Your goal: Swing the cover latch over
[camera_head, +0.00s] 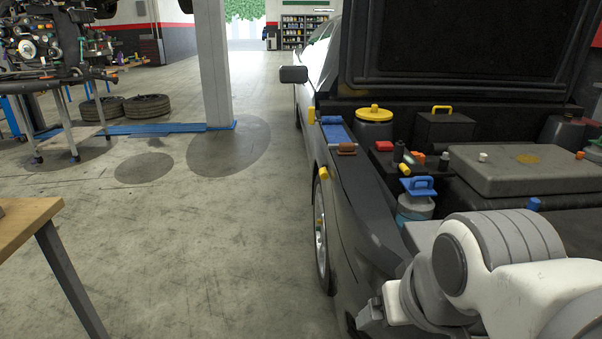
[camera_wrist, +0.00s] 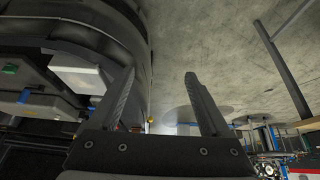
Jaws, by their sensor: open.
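The open engine bay of a dark car fills the right of the head view. In it are a black box with a yellow handle (camera_head: 442,112), a grey cover (camera_head: 512,169), a small yellow part (camera_head: 405,170) and a blue-handled cap (camera_head: 418,185). I cannot tell which part is the cover latch. My gripper (camera_wrist: 161,73) is open and empty in the wrist view, its fingers over the floor beside the car's dark fender (camera_wrist: 125,30). My arm covers the lower right of the head view. The fingers do not show clearly there.
The raised hood (camera_head: 460,45) stands behind the bay. A yellow-lidded reservoir (camera_head: 374,113) and a brown brush-like object (camera_head: 346,149) are near the fender. A wooden table (camera_head: 25,222) is at the left. Clear floor (camera_head: 200,240) lies between it and the car.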

